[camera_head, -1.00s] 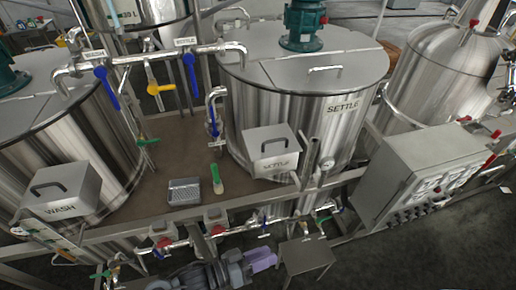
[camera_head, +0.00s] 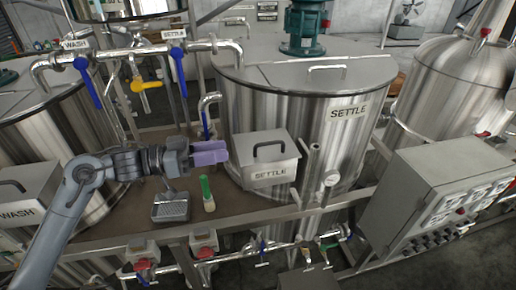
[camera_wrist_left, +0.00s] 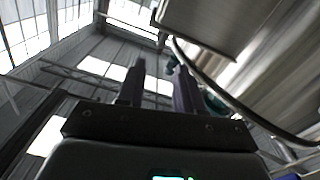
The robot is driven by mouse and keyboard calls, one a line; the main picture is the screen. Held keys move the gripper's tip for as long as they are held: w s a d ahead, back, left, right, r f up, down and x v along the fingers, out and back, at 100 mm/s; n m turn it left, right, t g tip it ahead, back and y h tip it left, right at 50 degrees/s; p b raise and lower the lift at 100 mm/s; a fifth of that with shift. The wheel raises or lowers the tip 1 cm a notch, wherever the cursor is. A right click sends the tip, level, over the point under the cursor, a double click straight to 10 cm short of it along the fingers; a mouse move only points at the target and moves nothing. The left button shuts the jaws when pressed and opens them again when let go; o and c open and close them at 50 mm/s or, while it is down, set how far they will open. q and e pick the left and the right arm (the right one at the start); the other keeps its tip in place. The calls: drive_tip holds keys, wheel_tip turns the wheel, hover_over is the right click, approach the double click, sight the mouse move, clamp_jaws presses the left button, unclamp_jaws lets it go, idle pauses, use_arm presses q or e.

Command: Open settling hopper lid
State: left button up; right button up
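The settling hopper (camera_head: 270,178) is a grey metal box labelled SETTLE on the front of the large settling tank. Its lid (camera_head: 253,142) lies shut, with a black bar handle (camera_head: 270,146) on top. My left gripper (camera_head: 221,152), with purple fingers, is raised just left of the hopper at about lid height in the picture. It points right towards the hopper and appears apart from it. In the left wrist view its two fingers (camera_wrist_left: 158,88) stand apart with nothing between them. My right gripper is not in view.
A green-handled brush (camera_head: 207,193) and a metal tray (camera_head: 171,208) sit on the deck below my left arm. Pipes with blue valve handles (camera_head: 179,70) stand behind it. A control box (camera_head: 435,200) is at the right. The wash hopper (camera_head: 25,190) is partly behind my arm.

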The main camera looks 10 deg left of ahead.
sight(259, 144)
use_arm(q)
drive_tip(key=p+x, duration=0.2)
drive_tip(key=x, duration=0.6)
drive_tip(key=shift+w+d+r, duration=0.1)
drive_tip(key=shift+d, duration=0.2)
drive_tip(key=shift+x, duration=0.9)
drive_tip(key=shift+c, duration=0.3)
clamp_jaws()
